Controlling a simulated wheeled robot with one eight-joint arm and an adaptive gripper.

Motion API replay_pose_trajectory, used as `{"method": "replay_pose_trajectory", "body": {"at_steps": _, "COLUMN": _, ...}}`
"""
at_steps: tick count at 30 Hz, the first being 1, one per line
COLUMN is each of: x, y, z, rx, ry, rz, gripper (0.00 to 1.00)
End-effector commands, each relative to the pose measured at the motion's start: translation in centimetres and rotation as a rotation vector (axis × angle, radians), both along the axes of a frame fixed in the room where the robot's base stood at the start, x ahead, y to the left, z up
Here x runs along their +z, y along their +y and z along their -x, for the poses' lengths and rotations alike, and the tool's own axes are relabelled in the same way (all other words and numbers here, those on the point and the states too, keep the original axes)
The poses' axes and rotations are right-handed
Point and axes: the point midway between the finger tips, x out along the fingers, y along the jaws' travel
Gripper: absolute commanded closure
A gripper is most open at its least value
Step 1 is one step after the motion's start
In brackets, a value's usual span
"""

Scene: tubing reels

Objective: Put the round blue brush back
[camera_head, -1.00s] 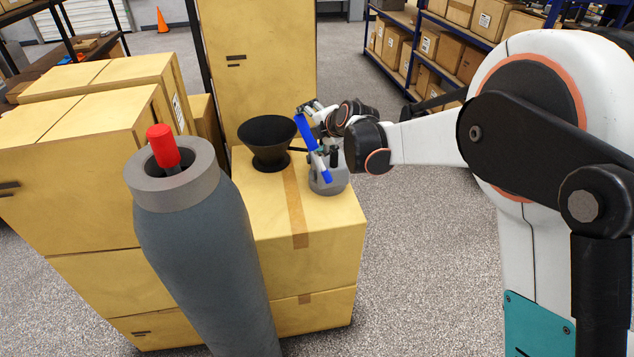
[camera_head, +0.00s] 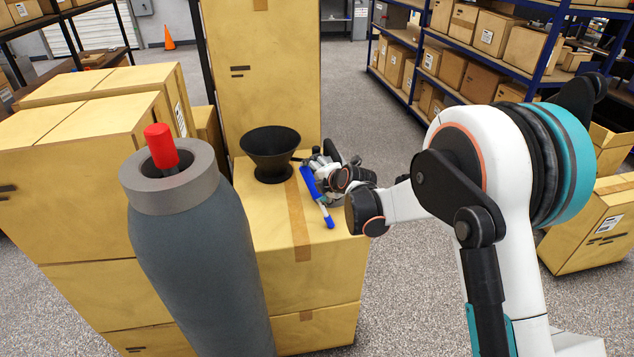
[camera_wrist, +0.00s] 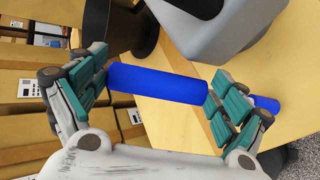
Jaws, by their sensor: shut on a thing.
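The round blue brush (camera_head: 311,182) has a blue rod, a pale band and a blue tip. It slants down to the right in the head view, in front of the grey holder. My gripper (camera_wrist: 158,95) is shut on the brush, whose blue rod (camera_wrist: 160,84) lies across between the finger pads in the wrist view. Its far blue end (camera_wrist: 265,103) shows past the right finger. The grey holder (camera_wrist: 215,35) is close beside the brush in the wrist view. My gripper hides most of it in the head view, and its openings cannot be seen.
A black funnel-like bowl on a stand (camera_head: 270,150) is left of my gripper on the cardboard box (camera_head: 265,215). A tall grey cylinder with a red top (camera_head: 200,260) stands at the front left. A tall box (camera_head: 262,80) rises behind. Shelves (camera_head: 450,60) stand at the back right.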

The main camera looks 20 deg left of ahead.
Motion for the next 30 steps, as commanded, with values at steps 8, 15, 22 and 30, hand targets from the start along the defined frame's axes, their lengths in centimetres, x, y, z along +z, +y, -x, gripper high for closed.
{"method": "replay_pose_trajectory", "body": {"at_steps": 8, "x": -0.1, "y": 0.0, "z": 0.0, "rx": 0.0, "ry": 0.0, "rz": 0.0, "gripper": 0.37}}
{"method": "replay_pose_trajectory", "body": {"at_steps": 15, "x": -0.1, "y": 0.0, "z": 0.0, "rx": 0.0, "ry": 0.0, "rz": 0.0, "gripper": 0.0}}
{"method": "replay_pose_trajectory", "body": {"at_steps": 22, "x": -0.1, "y": 0.0, "z": 0.0, "rx": 0.0, "ry": 0.0, "rz": 0.0, "gripper": 0.0}}
{"method": "replay_pose_trajectory", "body": {"at_steps": 30, "x": 1.4, "y": -1.3, "z": 1.1, "rx": -0.002, "ry": 0.001, "rz": -0.001, "gripper": 0.0}}
